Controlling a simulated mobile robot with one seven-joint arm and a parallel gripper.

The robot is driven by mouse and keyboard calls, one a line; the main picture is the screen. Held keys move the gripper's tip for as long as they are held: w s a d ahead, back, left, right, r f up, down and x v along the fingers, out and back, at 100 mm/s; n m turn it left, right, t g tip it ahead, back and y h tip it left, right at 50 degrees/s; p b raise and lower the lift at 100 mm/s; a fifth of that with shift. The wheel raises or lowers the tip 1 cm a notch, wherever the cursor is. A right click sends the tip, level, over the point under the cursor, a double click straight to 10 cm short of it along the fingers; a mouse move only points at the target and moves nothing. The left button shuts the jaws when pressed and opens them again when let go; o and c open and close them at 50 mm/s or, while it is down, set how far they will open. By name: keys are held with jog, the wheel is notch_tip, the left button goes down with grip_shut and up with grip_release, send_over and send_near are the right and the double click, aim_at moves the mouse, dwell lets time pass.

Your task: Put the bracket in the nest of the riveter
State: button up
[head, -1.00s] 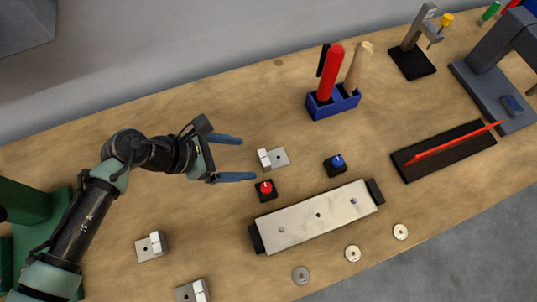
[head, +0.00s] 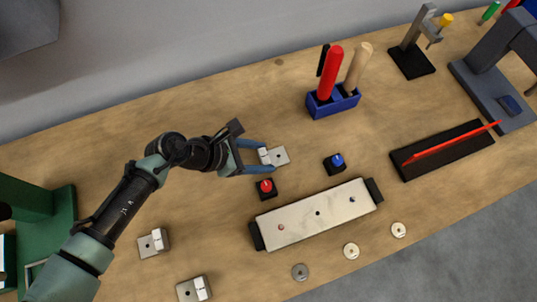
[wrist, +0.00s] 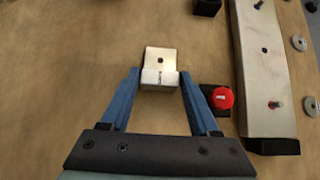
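A small silver L-shaped bracket (head: 280,155) with an upright flange lies on the wooden bench. My gripper (head: 266,158) is open, with its blue fingers on either side of the flange. In the wrist view the bracket (wrist: 159,56) sits between the fingertips (wrist: 160,74), its flange toward the palm and its holed plate beyond the tips. I cannot tell whether the fingers touch it. Two similar brackets lie at the lower left, one here (head: 152,243) and one nearer the edge (head: 194,289). A grey machine (head: 490,75) at the right may be the riveter; I cannot make out a nest.
A red-knobbed block (head: 266,189) stands close beside the gripper. A metal plate on black ends (head: 317,214), a blue-knobbed block (head: 335,165) and a blue tool holder (head: 333,103) are to the right. A green machine (head: 45,225) stands at the left.

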grip_shut()
